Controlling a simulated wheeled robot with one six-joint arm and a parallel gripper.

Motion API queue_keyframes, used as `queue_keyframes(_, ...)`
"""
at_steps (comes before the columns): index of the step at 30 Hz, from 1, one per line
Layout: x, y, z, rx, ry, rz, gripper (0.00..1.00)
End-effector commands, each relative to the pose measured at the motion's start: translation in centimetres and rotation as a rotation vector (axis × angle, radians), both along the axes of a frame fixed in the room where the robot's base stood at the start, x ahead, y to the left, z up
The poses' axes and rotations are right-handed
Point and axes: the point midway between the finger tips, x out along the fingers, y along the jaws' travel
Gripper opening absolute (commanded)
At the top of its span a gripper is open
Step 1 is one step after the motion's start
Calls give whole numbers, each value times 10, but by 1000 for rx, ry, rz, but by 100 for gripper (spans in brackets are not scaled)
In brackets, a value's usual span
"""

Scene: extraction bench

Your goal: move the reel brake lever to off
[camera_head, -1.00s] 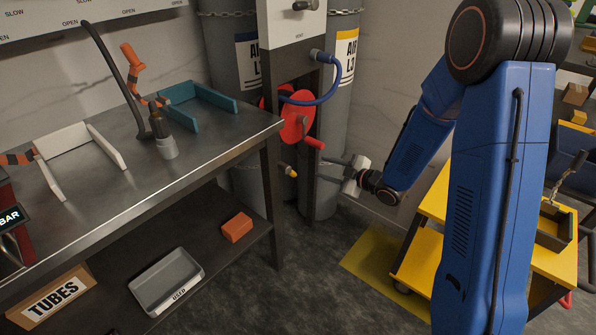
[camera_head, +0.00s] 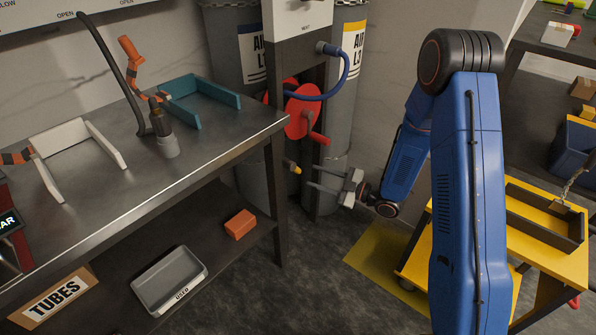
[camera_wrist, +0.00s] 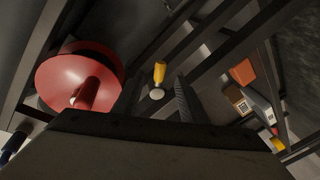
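The reel brake lever, a short dark lever with a yellow grip (camera_head: 295,169), sticks out low on the dark post below the red reel (camera_head: 301,112). In the wrist view its yellow grip with a pale round end (camera_wrist: 159,74) shows between my two fingers, ahead of the palm. My gripper (camera_head: 311,178) is open and empty, its fingers pointing left at the lever from the right. No contact with the lever is visible. The red reel with its crank handle fills the left of the wrist view (camera_wrist: 78,80).
The steel bench (camera_head: 225,140) and its leg stand left of the post. A blue hose (camera_head: 340,85) loops above the reel. Grey air cylinders (camera_head: 345,120) stand behind. A yellow cart (camera_head: 548,255) stands right of my arm. An orange block (camera_head: 240,224) lies on the lower shelf.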

Motion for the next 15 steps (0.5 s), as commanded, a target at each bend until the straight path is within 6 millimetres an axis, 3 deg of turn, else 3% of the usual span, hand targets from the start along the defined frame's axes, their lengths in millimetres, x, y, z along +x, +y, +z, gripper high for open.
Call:
queue_keyframes(9,20,49,0,0,0,2,39)
queue_keyframes(15,29,67,0,-1,0,1,39)
